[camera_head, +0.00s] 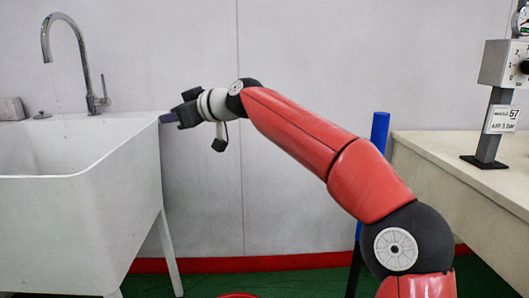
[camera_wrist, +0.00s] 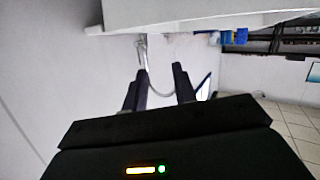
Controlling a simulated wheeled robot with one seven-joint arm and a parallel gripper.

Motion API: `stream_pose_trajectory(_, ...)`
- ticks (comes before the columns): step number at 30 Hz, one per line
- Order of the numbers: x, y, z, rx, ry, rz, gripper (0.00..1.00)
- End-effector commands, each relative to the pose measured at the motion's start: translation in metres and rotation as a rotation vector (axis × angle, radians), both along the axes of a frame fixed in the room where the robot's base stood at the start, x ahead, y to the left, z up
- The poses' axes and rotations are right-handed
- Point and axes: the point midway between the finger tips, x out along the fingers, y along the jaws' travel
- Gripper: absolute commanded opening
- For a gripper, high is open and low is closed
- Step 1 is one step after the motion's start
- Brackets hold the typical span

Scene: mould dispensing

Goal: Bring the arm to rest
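My gripper (camera_head: 168,118) is at the end of my red arm, pointing left, close to the right rim of the white sink (camera_head: 140,150) in the head view. I cannot tell whether it touches the rim. In the wrist view the two dark fingers of my gripper (camera_wrist: 158,84) stand apart with nothing between them. The arm reaches from the lower right of the head view up and across to the left, in front of the wall.
A chrome tap (camera_head: 85,60) rises behind the sink. A blue post (camera_head: 379,132) stands behind my arm. A pale bench (camera_head: 460,165) on the right bears a grey stand with a dial box (camera_head: 503,64). Bare wall lies above the arm.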

Motion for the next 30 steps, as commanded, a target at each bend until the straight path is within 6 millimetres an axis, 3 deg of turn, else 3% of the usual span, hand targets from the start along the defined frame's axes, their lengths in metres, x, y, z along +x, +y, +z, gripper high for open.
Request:
stream_pose_trajectory(5, -0.043, 0.004, -0.042, -0.2, 0.062, -0.054, 0.28)
stream_pose_trajectory(8, -0.07, -0.017, -0.074, -0.334, 0.121, -0.141, 0.28)
stream_pose_trajectory(11, -0.097, -0.06, -0.105, -0.449, 0.198, -0.274, 0.28)
stream_pose_trajectory(17, -0.163, -0.177, -0.151, -0.547, 0.378, -0.594, 0.28)
stream_pose_trajectory(21, -0.223, -0.261, -0.18, -0.517, 0.522, -0.816, 0.28)
stream_pose_trajectory(24, -0.268, -0.307, -0.205, -0.46, 0.626, -0.943, 0.28)
stream_pose_trajectory(27, -0.305, -0.337, -0.229, -0.399, 0.716, -1.03, 0.28)
stream_pose_trajectory(30, -0.33, -0.353, -0.248, -0.354, 0.78, -1.08, 0.28)
